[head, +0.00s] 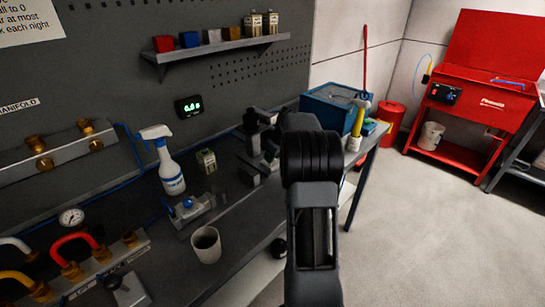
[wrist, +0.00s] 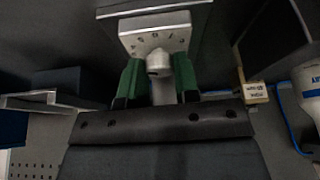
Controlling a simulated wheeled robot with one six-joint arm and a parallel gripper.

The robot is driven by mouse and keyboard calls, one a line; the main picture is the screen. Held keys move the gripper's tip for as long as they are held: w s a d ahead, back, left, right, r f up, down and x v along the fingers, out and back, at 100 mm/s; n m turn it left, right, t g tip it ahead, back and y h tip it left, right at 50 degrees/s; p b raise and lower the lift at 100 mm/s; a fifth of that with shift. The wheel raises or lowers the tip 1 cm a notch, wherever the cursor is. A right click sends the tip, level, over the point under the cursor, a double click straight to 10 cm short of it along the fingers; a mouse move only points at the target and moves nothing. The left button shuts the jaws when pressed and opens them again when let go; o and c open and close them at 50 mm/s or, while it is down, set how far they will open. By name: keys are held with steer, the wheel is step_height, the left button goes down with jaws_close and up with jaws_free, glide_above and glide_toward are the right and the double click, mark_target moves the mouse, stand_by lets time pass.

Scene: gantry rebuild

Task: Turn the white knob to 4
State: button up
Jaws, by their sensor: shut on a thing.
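In the wrist view a white knob (wrist: 159,64) stands on a light dial plate (wrist: 150,25) with small dark marks; they are too small to read surely. My gripper (wrist: 158,82) has its two green fingers on either side of the knob and is shut on it. The number the knob points to cannot be read. In the head view my arm covers much of the middle, and I cannot make out the knob or my fingertips there. A small black display (head: 188,107) with green digits hangs on the wall panel; its digits are blurred.
On the bench stand a spray bottle (head: 166,163), a small box (head: 207,161), a grey cup (head: 206,245) and a blue-knobbed fixture (head: 188,206). A blue toolbox (head: 330,108) is at the far end. Open floor (head: 430,230) lies to the right.

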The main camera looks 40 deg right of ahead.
steer(key=o, duration=0.9)
steer(key=shift+o, duration=0.2)
steer(key=v, duration=1.4)
steer(key=shift+f, duration=0.1)
